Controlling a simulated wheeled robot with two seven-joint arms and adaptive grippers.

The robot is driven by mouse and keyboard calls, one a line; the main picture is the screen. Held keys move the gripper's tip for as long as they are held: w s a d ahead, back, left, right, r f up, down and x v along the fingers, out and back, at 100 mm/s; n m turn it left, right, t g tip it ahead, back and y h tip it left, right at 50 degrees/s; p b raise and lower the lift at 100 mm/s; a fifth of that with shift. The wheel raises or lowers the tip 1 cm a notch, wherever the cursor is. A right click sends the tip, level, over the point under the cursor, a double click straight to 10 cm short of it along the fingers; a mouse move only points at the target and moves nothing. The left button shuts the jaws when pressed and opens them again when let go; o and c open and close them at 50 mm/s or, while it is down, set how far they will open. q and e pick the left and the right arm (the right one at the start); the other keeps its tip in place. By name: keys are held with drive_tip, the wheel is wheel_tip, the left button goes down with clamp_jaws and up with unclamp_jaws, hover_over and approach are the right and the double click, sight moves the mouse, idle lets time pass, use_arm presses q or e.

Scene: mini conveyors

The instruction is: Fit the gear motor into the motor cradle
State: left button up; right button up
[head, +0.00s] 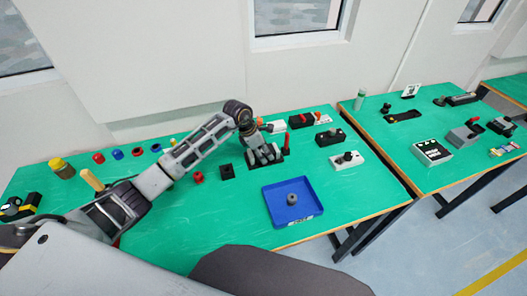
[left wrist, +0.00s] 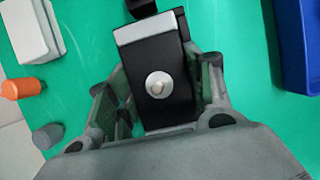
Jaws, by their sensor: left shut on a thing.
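My left gripper (head: 264,156) is low over the middle of the green table. In the left wrist view its fingers (left wrist: 158,100) are shut on the gear motor (left wrist: 157,50), a black block with a pale grey end and a round silver boss with a short shaft facing the camera. The fingers stand on either side of it. In the head view the gripper largely hides the motor. A black base with an upright red part (head: 286,143) is just right of the gripper. I cannot tell which part is the motor cradle, or whether the motor touches it. My right gripper is not in view.
A blue tray (head: 270,205) holding a grey round part (head: 292,198) lies nearer than the gripper. A small black block (head: 227,172) and a red part (head: 198,178) are to its left. A white block (head: 347,160) and black block (head: 330,137) are to its right.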

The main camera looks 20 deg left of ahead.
use_arm(q)
drive_tip(key=shift+f, duration=0.15)
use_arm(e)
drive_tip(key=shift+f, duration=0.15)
use_arm(q)
drive_tip(key=o, duration=1.5)
drive_tip(key=shift+c, duration=0.2)
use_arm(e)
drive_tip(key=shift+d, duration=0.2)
use_arm(q)
drive_tip(key=shift+r, duration=0.35)
drive_tip(key=b+v, duration=0.1)
drive_tip(key=v, duration=0.9)
drive_tip(key=shift+a, duration=0.1)
drive_tip(key=shift+v, duration=0.8)
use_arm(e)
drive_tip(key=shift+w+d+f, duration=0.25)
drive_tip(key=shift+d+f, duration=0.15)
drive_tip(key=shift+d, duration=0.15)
use_arm(q)
drive_tip(key=shift+s, duration=0.1)
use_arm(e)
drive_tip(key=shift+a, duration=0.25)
